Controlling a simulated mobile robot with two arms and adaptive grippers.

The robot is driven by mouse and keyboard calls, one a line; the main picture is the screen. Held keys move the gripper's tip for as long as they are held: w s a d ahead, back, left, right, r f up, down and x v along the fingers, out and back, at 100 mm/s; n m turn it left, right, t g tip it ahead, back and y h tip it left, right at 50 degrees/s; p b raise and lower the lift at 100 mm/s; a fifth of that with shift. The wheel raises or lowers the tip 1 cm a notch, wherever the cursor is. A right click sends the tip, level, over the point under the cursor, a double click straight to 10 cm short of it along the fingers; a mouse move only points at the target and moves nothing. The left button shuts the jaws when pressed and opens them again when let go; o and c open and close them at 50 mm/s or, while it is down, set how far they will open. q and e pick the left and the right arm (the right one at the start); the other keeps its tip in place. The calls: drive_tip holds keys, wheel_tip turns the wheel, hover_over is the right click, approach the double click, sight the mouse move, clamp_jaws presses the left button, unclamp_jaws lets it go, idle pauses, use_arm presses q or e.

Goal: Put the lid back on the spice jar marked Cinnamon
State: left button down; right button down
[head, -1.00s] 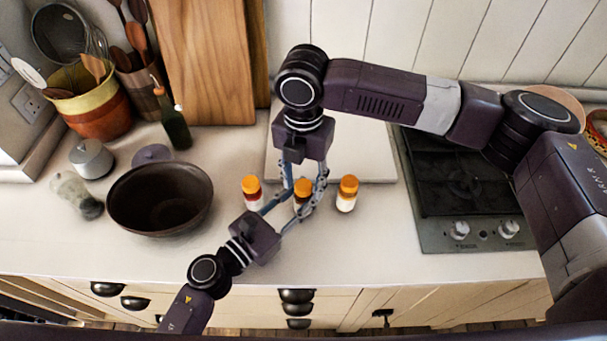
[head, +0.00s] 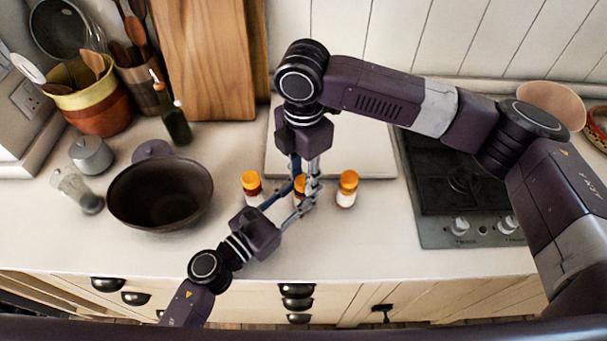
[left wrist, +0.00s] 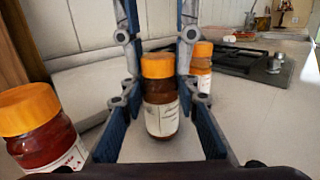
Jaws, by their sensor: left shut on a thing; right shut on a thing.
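Three spice jars with orange lids stand in a row on the counter. The middle jar (left wrist: 162,115) is upright between the fingers of my left gripper (head: 291,206), which is shut on it. Its label faces the left wrist camera, but I cannot read it surely. An orange lid (left wrist: 157,66) sits at the top of this jar and looks level. My right gripper (head: 304,183) points down from above and is shut on the lid, one finger on each side. In the head view the fingers hide much of the middle jar. Whether the lid is fully seated I cannot tell.
The left jar (head: 252,189) and the right jar (head: 346,189) stand close on either side. A dark bowl (head: 160,196) is to the left. A pale board (head: 370,155) lies behind the jars, and a hob (head: 462,190) is at the right. The front counter is clear.

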drive_tip(key=m, duration=0.5)
drive_tip(key=shift+m, duration=0.4)
drive_tip(key=m, duration=0.3)
drive_tip(key=shift+a+m, duration=0.1)
drive_tip(key=shift+m, duration=0.2)
drive_tip(key=m, duration=0.9)
drive_tip(key=c, duration=1.5)
unclamp_jaws()
drive_tip(key=shift+c, duration=0.2)
drive_tip(key=shift+r, duration=0.1)
drive_tip(key=shift+r, duration=2.15)
